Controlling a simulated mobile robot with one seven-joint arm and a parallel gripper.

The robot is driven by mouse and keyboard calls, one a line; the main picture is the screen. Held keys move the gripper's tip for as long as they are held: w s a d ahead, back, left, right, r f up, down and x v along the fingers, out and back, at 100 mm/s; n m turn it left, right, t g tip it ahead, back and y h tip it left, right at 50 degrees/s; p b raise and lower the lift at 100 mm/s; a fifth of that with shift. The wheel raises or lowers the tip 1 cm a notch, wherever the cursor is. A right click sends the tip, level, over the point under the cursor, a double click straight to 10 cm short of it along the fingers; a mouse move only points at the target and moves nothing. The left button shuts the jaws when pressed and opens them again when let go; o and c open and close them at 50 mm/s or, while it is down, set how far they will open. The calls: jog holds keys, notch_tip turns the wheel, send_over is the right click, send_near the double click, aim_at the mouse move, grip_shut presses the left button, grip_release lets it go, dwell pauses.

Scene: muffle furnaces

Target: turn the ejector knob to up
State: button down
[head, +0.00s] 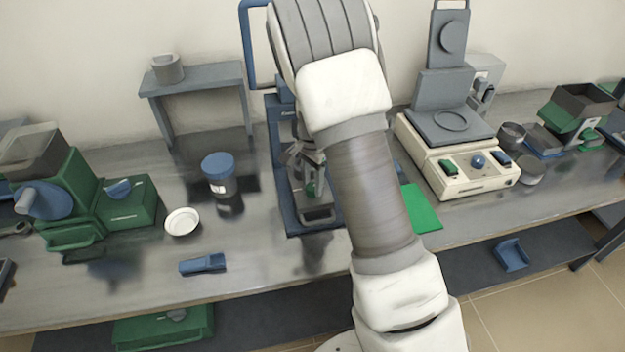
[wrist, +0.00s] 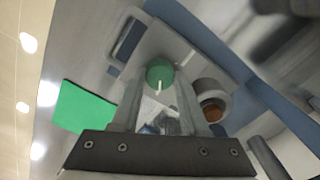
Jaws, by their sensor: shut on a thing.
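The ejector knob looks like a round green knob with a white pointer line; it shows in the wrist view (wrist: 159,71) and small in the head view (head: 311,189). It sits low on the front of a blue press-like device (head: 293,218) in the middle of the bench. My gripper (wrist: 163,76) is shut on the knob, one finger on each side. In the wrist view the white line points toward the bottom of the picture. In the head view my arm hides much of the device and part of the gripper.
Left of the device stand a blue-lidded jar (head: 219,174), a white dish (head: 182,222) and a small blue tool (head: 203,264). A green mat (head: 421,209) lies to the right, before a cream hotplate-like unit (head: 455,178). A grey cylinder with a brown end (wrist: 211,102) is close beside my gripper.

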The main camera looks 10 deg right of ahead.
aim_at(313, 186)
jog(key=shift+m, duration=0.5)
jog(key=shift+c, duration=2.1)
grip_release()
notch_tip(313, 186, up, 18)
jog(key=p, duration=0.1)
jog(key=shift+f, duration=0.25)
